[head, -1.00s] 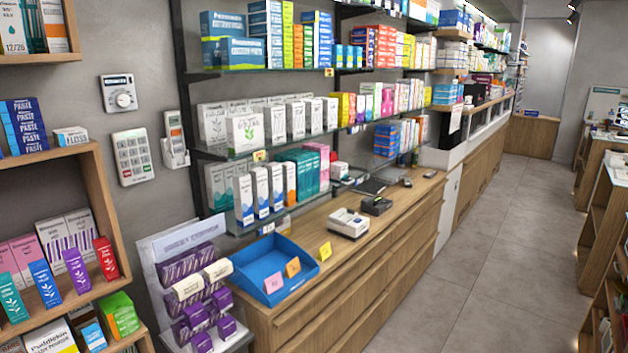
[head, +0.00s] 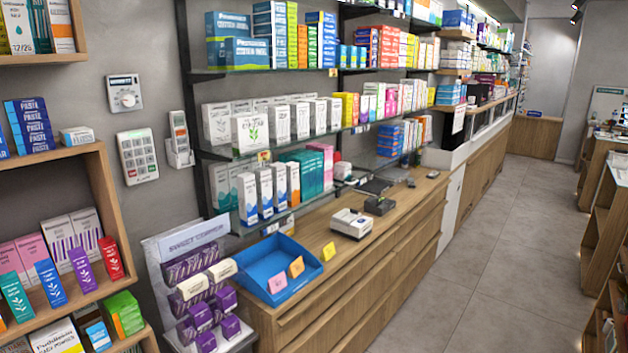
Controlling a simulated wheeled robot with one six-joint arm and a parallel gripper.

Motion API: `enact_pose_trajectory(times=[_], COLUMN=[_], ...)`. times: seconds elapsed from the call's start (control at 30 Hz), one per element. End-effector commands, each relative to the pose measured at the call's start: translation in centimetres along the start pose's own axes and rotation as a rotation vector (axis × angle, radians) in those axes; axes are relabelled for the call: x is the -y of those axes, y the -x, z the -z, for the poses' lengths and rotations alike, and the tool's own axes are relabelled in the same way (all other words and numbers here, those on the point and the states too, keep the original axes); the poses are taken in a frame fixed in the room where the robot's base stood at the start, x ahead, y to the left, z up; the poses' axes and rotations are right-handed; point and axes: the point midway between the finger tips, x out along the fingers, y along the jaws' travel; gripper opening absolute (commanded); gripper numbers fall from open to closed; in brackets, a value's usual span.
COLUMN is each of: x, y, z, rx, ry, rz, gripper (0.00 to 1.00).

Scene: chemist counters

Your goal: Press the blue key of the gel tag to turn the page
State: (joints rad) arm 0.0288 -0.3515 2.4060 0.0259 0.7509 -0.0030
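My gripper is not in view. I cannot make out a tag marked as the gel tag, nor a blue key on one. A wall keypad (head: 138,156) with pale keys hangs left of the shelves.
A thermostat (head: 125,94) and a handset (head: 179,138) hang near the keypad. A wooden counter (head: 318,277) holds a blue tray (head: 262,258) and a white device (head: 350,223). A purple-box display (head: 190,250) stands beside it. The grey floor aisle (head: 478,255) is clear.

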Motion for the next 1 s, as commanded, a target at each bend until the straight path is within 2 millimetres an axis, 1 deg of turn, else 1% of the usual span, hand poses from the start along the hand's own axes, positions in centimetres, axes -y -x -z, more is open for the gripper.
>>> enact_pose_trajectory(times=[0.03, 0.07, 0.77, 1.0], x=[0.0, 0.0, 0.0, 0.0], y=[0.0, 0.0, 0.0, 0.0], z=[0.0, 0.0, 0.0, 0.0], rx=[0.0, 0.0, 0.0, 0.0], ry=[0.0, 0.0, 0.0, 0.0], rz=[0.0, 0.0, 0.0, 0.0], gripper=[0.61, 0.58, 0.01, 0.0])
